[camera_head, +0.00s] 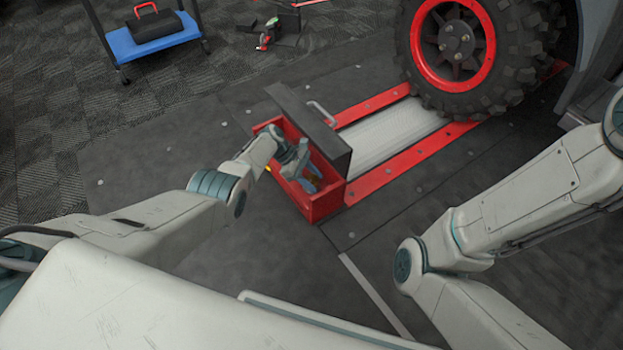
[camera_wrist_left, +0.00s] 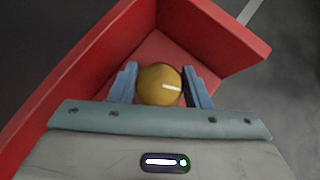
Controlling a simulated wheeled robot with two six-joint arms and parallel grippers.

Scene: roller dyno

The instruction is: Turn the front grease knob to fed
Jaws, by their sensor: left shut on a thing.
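A brass-coloured round knob (camera_wrist_left: 158,85) sits inside an open red box (camera_head: 326,204), with a short white mark on its face that points to the right in the left wrist view. The red walls of the box (camera_wrist_left: 85,75) surround it there. My left gripper (camera_head: 306,176) reaches down into the box. Its two blue-grey fingers (camera_wrist_left: 159,87) are closed on the knob from both sides. In the head view the gripper hides the knob. My right arm shows at the right, but its gripper is out of view. No label for fed can be read.
The box's dark lid (camera_head: 308,128) stands open on its right side, close to my left gripper. Behind it are a roller bed (camera_head: 392,135) with red rails and a large tyre (camera_head: 500,75). A blue cart (camera_head: 150,42) stands far left. The floor left of the box is clear.

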